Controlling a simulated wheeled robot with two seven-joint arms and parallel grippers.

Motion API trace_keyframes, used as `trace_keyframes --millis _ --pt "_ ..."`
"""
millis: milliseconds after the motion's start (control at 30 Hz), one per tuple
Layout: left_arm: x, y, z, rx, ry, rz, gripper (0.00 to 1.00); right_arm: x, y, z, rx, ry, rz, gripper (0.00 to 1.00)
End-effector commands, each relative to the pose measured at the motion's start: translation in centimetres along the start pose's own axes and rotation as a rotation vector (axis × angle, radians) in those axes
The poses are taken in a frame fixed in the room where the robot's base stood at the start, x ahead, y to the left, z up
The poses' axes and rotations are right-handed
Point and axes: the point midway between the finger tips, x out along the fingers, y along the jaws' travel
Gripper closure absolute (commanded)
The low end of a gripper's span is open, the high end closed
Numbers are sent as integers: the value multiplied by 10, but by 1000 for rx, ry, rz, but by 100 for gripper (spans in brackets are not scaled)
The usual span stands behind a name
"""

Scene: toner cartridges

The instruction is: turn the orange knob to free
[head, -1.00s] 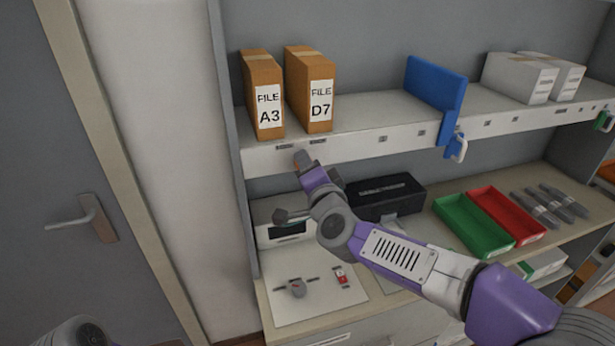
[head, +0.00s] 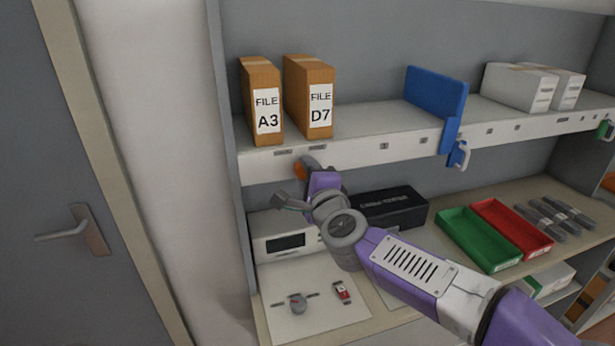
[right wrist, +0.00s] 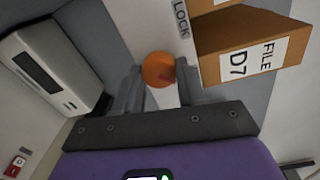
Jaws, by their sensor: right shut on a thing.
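The orange knob (right wrist: 158,70) sits at the front edge of the shelf, below the file boxes. A small red mark shows on its face in the right wrist view. In the head view only a bit of the knob (head: 300,172) shows past my gripper. My right gripper (right wrist: 160,88) is shut on the knob, with one finger on each side of it. It also shows in the head view (head: 308,168), under the shelf edge. A "LOCK" label (right wrist: 181,18) is on the shelf edge beside the knob. Which position the knob points to is unclear. My left gripper is out of view.
File boxes A3 (head: 262,100) and D7 (head: 308,95) stand above on the shelf. Below are a white device (head: 280,240), a black box (head: 395,208), a green tray (head: 450,236) and a red tray (head: 500,212). A blue bracket (head: 437,95) stands farther right.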

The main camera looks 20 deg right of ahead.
Motion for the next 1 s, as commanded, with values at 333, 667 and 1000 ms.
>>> trace_keyframes --millis 333,667,1000 --pt "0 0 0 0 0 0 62 0 0 0 8 -1 0 91" --pt "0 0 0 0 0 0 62 0 0 0 7 -1 0 35" --pt "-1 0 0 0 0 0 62 -11 -1 0 6 0 -1 35"
